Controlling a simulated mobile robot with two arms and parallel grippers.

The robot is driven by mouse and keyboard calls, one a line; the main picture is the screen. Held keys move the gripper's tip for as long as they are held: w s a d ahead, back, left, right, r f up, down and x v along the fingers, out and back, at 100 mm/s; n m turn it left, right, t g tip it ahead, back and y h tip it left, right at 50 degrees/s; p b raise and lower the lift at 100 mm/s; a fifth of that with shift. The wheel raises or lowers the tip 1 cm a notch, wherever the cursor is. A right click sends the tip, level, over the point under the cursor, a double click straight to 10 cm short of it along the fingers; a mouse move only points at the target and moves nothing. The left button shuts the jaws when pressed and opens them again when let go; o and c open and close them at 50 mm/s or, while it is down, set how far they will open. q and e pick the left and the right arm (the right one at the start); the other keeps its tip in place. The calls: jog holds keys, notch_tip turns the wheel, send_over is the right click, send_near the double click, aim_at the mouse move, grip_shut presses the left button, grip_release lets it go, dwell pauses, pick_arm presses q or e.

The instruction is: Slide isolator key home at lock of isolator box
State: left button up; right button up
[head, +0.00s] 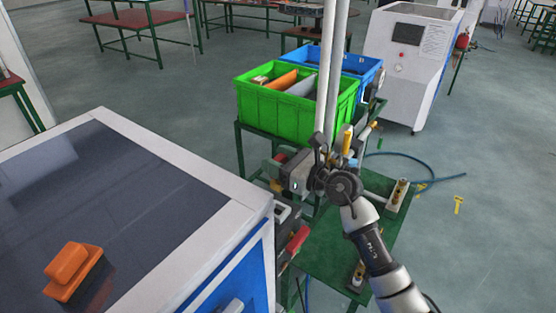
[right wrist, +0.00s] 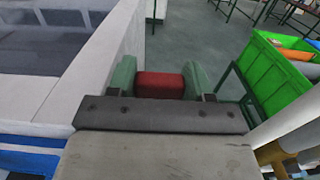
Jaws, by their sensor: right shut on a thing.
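My right gripper (head: 277,171) is at the middle of the head view, beside the right edge of the white and blue cabinet (head: 225,240). In the right wrist view its two green fingers (right wrist: 160,80) are shut on a red block-like piece (right wrist: 160,86), which I take for the isolator key. The piece's far end is hidden. A grey and black box with a red part (head: 297,238) sits just below the gripper, by the cabinet's side; I cannot tell whether it is the isolator box. No lock is clearly visible. My left gripper is not in view.
An orange handled object (head: 75,270) lies on the cabinet's dark top. A green crate (head: 285,115) and a blue crate (head: 372,70) stand behind the gripper. A green stand (head: 335,255) is below my right arm. Yellow pieces (head: 458,204) lie to the right.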

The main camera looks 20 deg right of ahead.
aim_at(277, 182)
jog(key=shift+w+a, duration=0.1)
jog(key=shift+f, duration=0.25)
jog(key=shift+f+b, duration=0.6)
jog(key=shift+b, duration=0.05)
notch_tip(277, 182, down, 4)
jog(key=b, duration=0.3)
jog(key=shift+f, duration=0.1)
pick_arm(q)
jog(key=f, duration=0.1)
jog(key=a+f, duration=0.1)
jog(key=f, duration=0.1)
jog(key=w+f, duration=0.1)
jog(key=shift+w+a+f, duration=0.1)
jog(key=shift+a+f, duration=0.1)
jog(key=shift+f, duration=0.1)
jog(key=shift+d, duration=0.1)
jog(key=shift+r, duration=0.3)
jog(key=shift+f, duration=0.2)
pick_arm(e)
jog(key=shift+f, duration=0.15)
pick_arm(q)
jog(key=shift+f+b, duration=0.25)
jog(key=shift+b, duration=0.1)
pick_arm(e)
jog(key=shift+f, duration=0.35)
